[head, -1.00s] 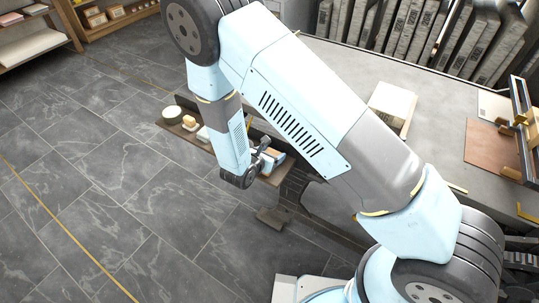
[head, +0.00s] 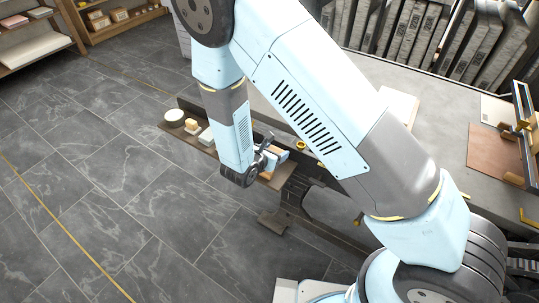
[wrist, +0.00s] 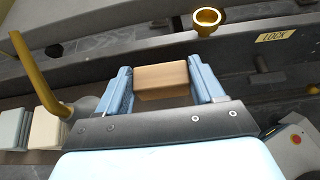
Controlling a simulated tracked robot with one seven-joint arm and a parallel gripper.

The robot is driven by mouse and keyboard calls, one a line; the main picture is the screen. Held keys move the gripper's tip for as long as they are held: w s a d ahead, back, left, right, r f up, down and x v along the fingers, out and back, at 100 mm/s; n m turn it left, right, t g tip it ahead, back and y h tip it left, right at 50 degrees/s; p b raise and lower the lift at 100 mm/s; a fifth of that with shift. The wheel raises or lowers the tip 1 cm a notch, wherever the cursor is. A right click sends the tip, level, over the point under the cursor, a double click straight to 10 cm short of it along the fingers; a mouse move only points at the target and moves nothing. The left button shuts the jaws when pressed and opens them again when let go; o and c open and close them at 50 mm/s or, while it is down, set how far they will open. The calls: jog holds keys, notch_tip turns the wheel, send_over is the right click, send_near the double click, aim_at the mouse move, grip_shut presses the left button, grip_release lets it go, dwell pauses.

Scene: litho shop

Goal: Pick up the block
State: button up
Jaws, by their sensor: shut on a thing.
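The block (wrist: 161,78) is tan and wood-like, and shows in the wrist view between two blue finger pads. My gripper (head: 275,156) is shut on it, with one pad against each side. In the head view my gripper is over the right end of a narrow wooden ledge (head: 207,140) along the bench side. I cannot make out the block there, as my wrist and fingers cover it. The wrist view does not clearly show whether the block is clear of the surface below.
In the wrist view a brass cup (wrist: 207,20), a brass handle (wrist: 36,75) and a dark rail marked LOCK (wrist: 274,37) are close by. Open floor lies left.

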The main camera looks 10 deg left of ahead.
jog(key=s+d+r, duration=0.7)
jog(key=s+r, duration=0.2)
jog(key=s, duration=0.2)
jog(key=w+d+r, duration=0.2)
jog(key=w+d, duration=0.1)
jog(key=w, duration=0.8)
jog(key=w+d+r, duration=0.1)
jog(key=w+d, duration=0.3)
jog(key=w, duration=0.6)
jog(key=w+d+r, duration=0.4)
jog(key=w+d, duration=0.2)
jog(key=d, duration=0.4)
jog(key=w+d+r+n+y, duration=0.1)
jog(key=w+d+r, duration=0.3)
jog(key=w+d, duration=0.3)
jog(key=d, duration=0.3)
jog(key=shift+w+d, duration=0.2)
jog(key=shift+w, duration=0.1)
